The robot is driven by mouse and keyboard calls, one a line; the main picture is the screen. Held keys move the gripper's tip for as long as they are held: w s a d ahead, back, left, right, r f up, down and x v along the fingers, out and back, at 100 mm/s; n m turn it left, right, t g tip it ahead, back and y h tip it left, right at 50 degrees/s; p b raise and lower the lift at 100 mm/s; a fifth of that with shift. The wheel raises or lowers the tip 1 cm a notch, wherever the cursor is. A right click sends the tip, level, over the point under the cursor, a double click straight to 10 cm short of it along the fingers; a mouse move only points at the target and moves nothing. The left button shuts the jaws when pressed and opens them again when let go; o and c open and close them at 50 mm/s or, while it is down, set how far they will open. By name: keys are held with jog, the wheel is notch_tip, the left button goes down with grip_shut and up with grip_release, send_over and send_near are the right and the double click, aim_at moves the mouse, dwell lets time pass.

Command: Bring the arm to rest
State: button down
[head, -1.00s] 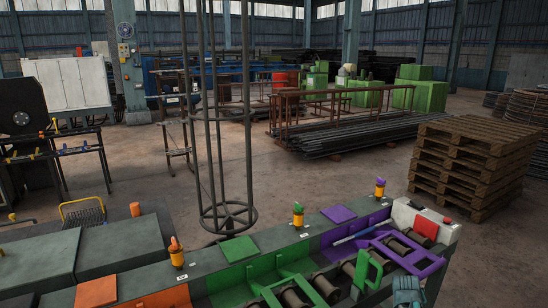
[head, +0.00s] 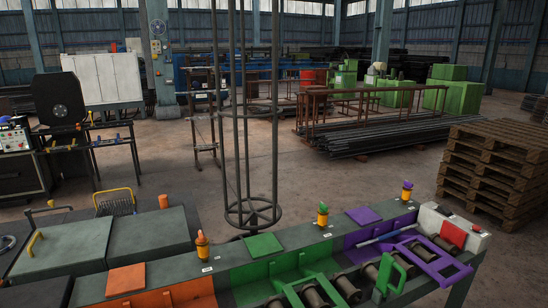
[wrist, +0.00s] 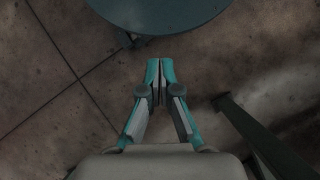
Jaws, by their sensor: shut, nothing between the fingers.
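My gripper (wrist: 159,75) shows in the wrist view, with its teal fingers together and nothing between them. It hangs over bare concrete floor, apart from the things around it. My arm and gripper do not show in the head view now.
In the wrist view a round blue-grey surface (wrist: 160,12) lies ahead and a dark bar (wrist: 262,140) runs at the lower right. In the head view a roller bench (head: 255,270) spans the front, a tall rod cage (head: 245,130) stands behind it, and pallets (head: 495,170) stand right.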

jog(key=s+a+n+g, duration=0.1)
jog(key=s+a, duration=0.1)
jog(key=s, duration=0.4)
jog(key=shift+s+f, duration=0.15)
jog(key=shift+f, duration=0.2)
